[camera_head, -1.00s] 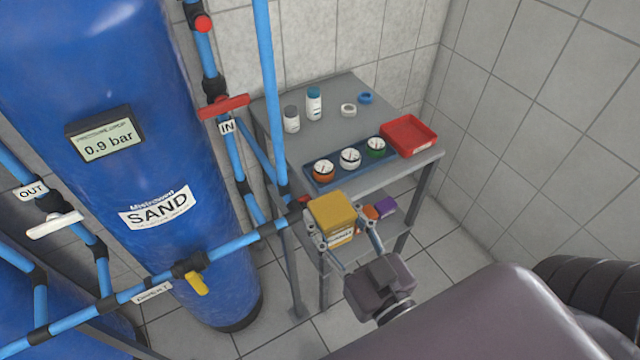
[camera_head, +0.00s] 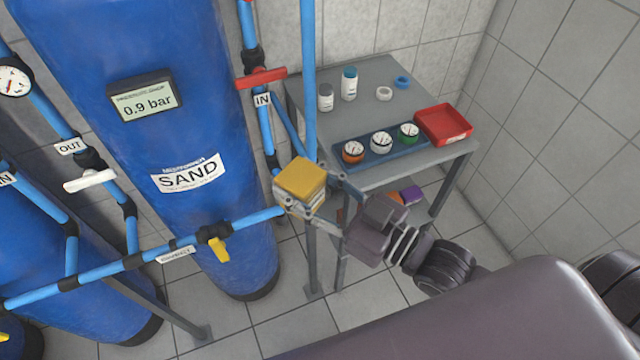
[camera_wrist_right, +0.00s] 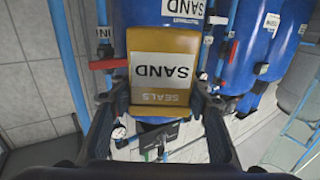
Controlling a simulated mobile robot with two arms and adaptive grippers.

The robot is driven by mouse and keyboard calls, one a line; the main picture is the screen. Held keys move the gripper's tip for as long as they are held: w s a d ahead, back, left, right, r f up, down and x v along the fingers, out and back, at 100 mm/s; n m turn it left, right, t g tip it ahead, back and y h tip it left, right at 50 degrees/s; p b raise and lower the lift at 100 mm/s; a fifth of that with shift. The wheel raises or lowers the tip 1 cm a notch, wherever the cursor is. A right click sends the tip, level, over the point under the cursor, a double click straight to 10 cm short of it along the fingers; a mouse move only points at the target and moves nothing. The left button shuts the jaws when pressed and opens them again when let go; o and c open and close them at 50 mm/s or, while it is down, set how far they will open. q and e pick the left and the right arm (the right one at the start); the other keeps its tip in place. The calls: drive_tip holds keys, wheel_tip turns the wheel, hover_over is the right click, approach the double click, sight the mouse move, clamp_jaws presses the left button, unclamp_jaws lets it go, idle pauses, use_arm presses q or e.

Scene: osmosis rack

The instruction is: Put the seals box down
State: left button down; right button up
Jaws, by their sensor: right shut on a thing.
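The seals box (camera_head: 301,178) is yellow with a pale lower part and sits in my right gripper (camera_head: 322,196). It is held in the air beside the blue SAND tank, left of the table's front corner, near the blue pipes. In the right wrist view, the seals box (camera_wrist_right: 161,97) is between the two fingers of my right gripper (camera_wrist_right: 158,100). Its white label and the word SEALS appear upside down there. My left gripper is not in view.
A grey table (camera_head: 402,108) holds bottles, rings, a blue gauge tray (camera_head: 365,152) and a red tray (camera_head: 445,125). The SAND tank (camera_head: 215,225) and blue pipes (camera_head: 308,80) stand left. Some tabletop is clear.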

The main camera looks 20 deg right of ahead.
sight(285, 178)
drive_tip(key=shift+w+a+r+n+g+y, duration=0.25)
drive_tip(key=shift+w+a+n+g+y, duration=0.1)
drive_tip(key=shift+a+n+g+y, duration=0.25)
drive_tip(key=shift+w+a+r+n+g+y, duration=0.2)
drive_tip(key=shift+w+a+n+g+y, duration=0.25)
drive_tip(key=shift+a+y, duration=0.2)
drive_tip(key=a+n+g+y, duration=0.1)
drive_tip(key=w+a+r+n+g+y, duration=0.1)
drive_tip(key=a+g, duration=0.1)
drive_tip(key=w+a+n+g+y, duration=0.1)
drive_tip(key=a, duration=0.1)
drive_tip(key=shift+a+r+n+g, duration=0.1)
drive_tip(key=shift+r+n+g, duration=0.15)
drive_tip(key=shift+n, duration=0.1)
